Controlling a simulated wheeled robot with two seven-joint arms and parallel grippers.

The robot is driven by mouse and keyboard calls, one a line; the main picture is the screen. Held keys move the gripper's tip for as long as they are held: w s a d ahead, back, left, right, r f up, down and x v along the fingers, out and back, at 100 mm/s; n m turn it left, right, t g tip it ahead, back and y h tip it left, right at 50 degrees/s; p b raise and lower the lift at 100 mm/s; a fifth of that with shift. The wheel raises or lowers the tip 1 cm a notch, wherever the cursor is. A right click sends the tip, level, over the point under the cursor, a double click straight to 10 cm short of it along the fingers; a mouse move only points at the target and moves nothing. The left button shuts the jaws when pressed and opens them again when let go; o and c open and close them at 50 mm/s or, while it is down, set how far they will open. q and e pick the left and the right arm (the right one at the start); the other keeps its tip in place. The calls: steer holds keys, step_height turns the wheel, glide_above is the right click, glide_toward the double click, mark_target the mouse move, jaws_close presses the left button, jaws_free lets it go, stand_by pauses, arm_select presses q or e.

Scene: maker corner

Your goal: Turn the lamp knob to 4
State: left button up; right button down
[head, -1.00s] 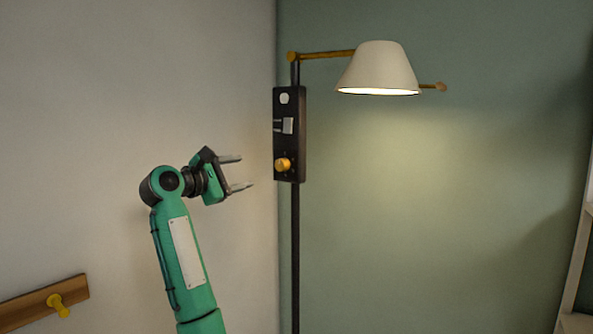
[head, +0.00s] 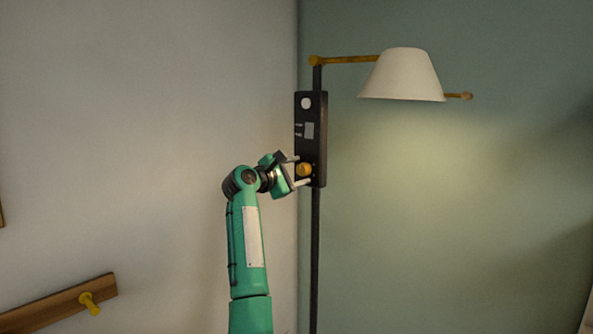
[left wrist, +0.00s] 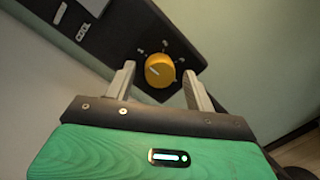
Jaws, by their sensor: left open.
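The lamp knob (head: 304,170) is a round yellow dial low on the black control panel (head: 311,107). In the left wrist view the knob (left wrist: 160,70) shows a pale pointer line and small marks around it, too small to read. My left gripper (head: 300,170) is open, its fingers on either side of the knob. In the left wrist view the fingertips (left wrist: 158,76) flank the knob with gaps showing; contact cannot be told. The lamp's cream shade (head: 402,75) hangs from a brass arm at upper right, with light on the wall below. My right gripper is not in view.
The black pole (head: 315,260) runs down below the panel near the room corner. A wooden rail with a yellow peg (head: 90,303) is on the left wall. The wall right of the pole is clear.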

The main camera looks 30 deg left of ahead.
arm_select(q)
steer(key=shift+c, duration=0.4)
steer(key=c, duration=0.9)
